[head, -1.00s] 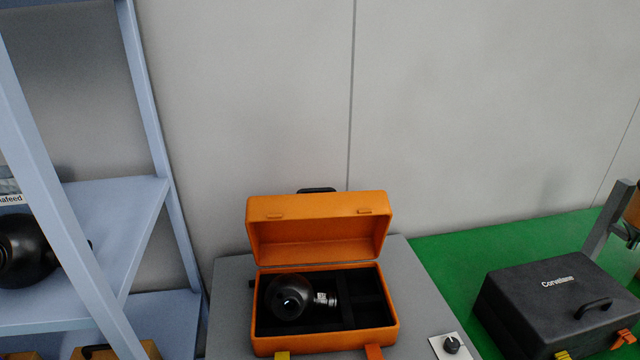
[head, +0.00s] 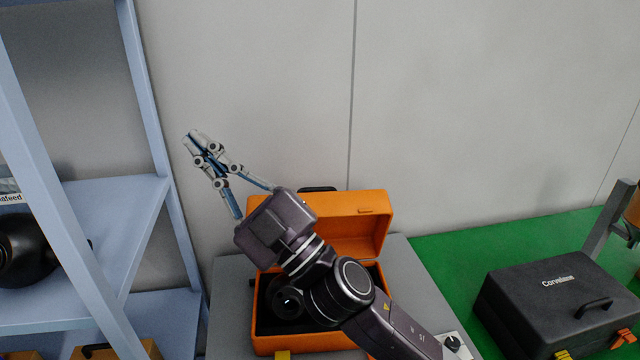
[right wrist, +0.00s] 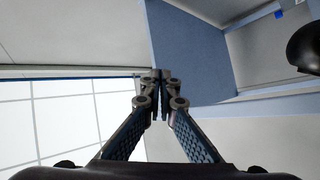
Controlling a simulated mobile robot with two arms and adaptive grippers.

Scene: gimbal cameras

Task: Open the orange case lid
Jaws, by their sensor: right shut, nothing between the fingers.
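The orange case (head: 262,340) sits on a grey surface with its lid (head: 372,215) standing up, open and leaning back. A dark round camera (head: 288,300) lies in the black-lined interior, partly hidden by my right arm. My right gripper (head: 190,136) is above and to the left of the lid in the picture, pointing up and left. Its fingers are shut and empty; the closed fingertips also show in the right wrist view (right wrist: 160,76). My right arm crosses in front of the case and hides the lid's left part. My left gripper is not in view.
A blue-grey shelf rack (head: 150,120) stands at left, holding a dark round object (head: 22,250). A closed black case (head: 545,300) lies on the green surface (head: 450,255) at right. A black knob (head: 452,343) is near the orange case. A plain wall (head: 450,100) rises behind.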

